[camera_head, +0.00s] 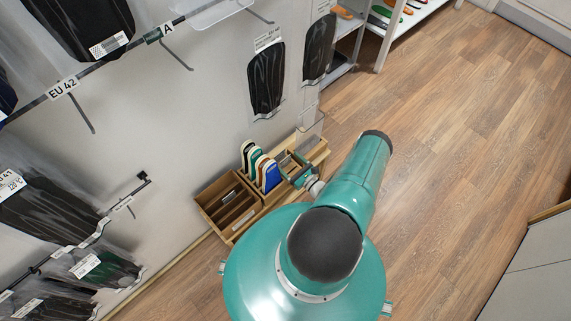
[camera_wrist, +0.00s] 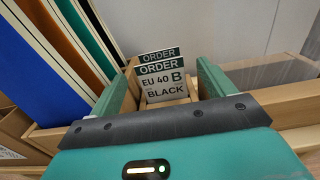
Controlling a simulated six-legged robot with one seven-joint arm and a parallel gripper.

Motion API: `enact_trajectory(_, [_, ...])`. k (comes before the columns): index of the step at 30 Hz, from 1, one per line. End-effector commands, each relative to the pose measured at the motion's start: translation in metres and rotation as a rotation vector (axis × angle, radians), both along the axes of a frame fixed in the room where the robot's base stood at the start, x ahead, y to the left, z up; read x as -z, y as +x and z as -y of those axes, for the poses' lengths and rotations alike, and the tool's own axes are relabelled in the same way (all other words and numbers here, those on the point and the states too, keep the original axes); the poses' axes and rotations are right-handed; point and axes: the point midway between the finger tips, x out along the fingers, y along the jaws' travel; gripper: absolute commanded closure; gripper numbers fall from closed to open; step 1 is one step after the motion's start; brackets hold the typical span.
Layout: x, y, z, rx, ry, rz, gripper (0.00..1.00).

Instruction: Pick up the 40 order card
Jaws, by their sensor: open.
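The 40 order card (camera_wrist: 162,82) stands upright in the wrist view and reads "ORDER EU 40 B BLACK". A second order card (camera_wrist: 158,54) stands right behind it, with only its top strip showing. My gripper (camera_wrist: 166,78) is open, with one green finger on each side of the cards; I cannot tell if either finger touches them. In the head view my gripper (camera_head: 297,176) is small, over the right part of the wooden organiser, and the cards cannot be made out there.
Several coloured insoles (camera_head: 261,167) stand upright just left of my gripper. An open wooden box (camera_head: 208,203) with dividers is further left. The wall rack with hanging packs (camera_head: 266,80) is behind. The wood floor (camera_head: 460,130) to the right is clear.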

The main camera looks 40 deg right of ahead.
Motion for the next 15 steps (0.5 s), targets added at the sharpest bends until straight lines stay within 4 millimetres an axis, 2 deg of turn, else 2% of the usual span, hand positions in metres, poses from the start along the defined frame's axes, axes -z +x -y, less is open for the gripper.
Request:
enact_trajectory(3, [0.0002, 0.0071, -0.0006, 0.0, 0.0, 0.0, 0.18])
enact_trajectory(8, [0.0001, 0.0067, -0.0005, 0.0, 0.001, 0.0, 0.18])
enact_trajectory(15, [0.0001, 0.0065, -0.0005, 0.0, 0.001, 0.0, 0.63])
